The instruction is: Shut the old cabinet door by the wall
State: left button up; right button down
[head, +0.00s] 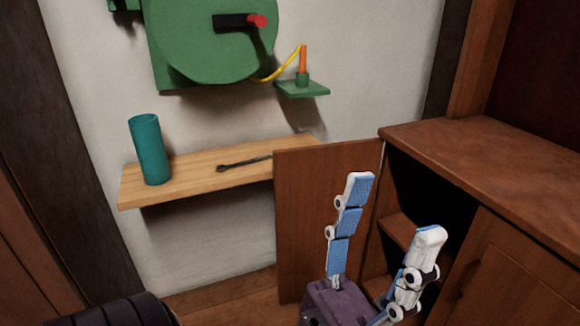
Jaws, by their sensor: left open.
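The old wooden cabinet (470,155) stands at the right. Its left door (305,215) is swung open toward the wall shelf, and the dark inside with an inner shelf (398,229) shows. My left gripper (388,210) is open and empty, fingers pointing up. One finger appears in front of the open door and the other in front of the cabinet opening. I cannot tell whether a finger touches the door. The gripper hides part of the door's lower right and part of the opening. My right gripper is not in view.
A wooden wall shelf (190,178) holds a teal cylinder (149,150) and a dark wrench-like tool (240,163). A green machine (205,45) with a red-tipped handle hangs above. The cabinet's other door (515,275) is shut. The cabinet top is bare.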

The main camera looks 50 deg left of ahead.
aim_at(307, 180)
jog(key=k+j+u, duration=0.3)
jog(key=k+j, duration=0.15)
jog(key=j, duration=0.3)
jog(key=u, duration=1.9)
